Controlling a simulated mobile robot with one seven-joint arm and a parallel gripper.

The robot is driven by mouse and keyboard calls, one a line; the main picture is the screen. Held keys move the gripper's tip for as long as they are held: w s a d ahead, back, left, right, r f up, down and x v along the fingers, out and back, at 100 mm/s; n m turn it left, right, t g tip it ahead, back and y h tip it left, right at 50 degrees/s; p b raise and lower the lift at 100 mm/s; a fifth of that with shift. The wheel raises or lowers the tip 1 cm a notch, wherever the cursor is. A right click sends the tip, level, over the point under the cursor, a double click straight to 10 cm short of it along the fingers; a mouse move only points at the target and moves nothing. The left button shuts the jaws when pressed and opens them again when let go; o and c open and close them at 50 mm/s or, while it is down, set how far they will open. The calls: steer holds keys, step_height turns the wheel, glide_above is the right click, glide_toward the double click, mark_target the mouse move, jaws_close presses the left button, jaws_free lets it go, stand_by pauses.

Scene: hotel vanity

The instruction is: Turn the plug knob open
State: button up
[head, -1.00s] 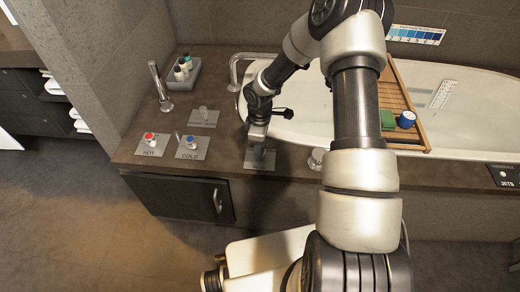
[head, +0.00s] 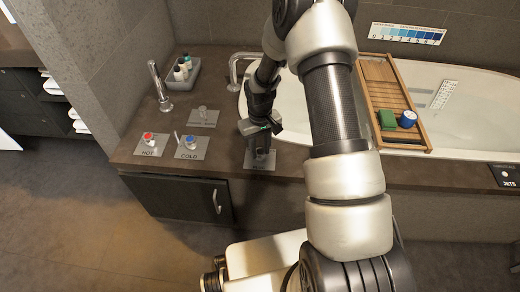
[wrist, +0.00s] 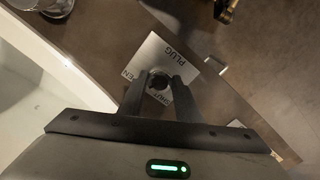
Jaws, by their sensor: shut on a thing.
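The plug knob (wrist: 159,81) is a small dark round knob on a light plate (wrist: 160,52) marked PLUG, with partly covered lettering near the knob. My gripper (wrist: 158,86) has one finger on each side of the knob and is shut on it. In the head view my gripper (head: 259,158) points down at the plug plate (head: 270,165) on the brown tub deck. There the knob is mostly hidden by the fingers, and I cannot tell which way it is turned.
The hot knob (head: 148,138) and cold knob (head: 190,141) sit left on their own plates. A lever plate (head: 203,118), faucet (head: 160,88) and bottle tray (head: 182,72) stand behind. The tub spout (head: 235,65) is close behind my wrist; a wooden caddy (head: 398,85) spans the tub.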

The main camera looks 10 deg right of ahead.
mark_target(260, 152)
steer(key=shift+m, duration=1.6)
steer(key=o, duration=1.1)
steer(key=shift+c, duration=0.2)
step_height(260, 152, up, 18)
steer(key=p, duration=0.4)
steer(key=shift+f, duration=0.25)
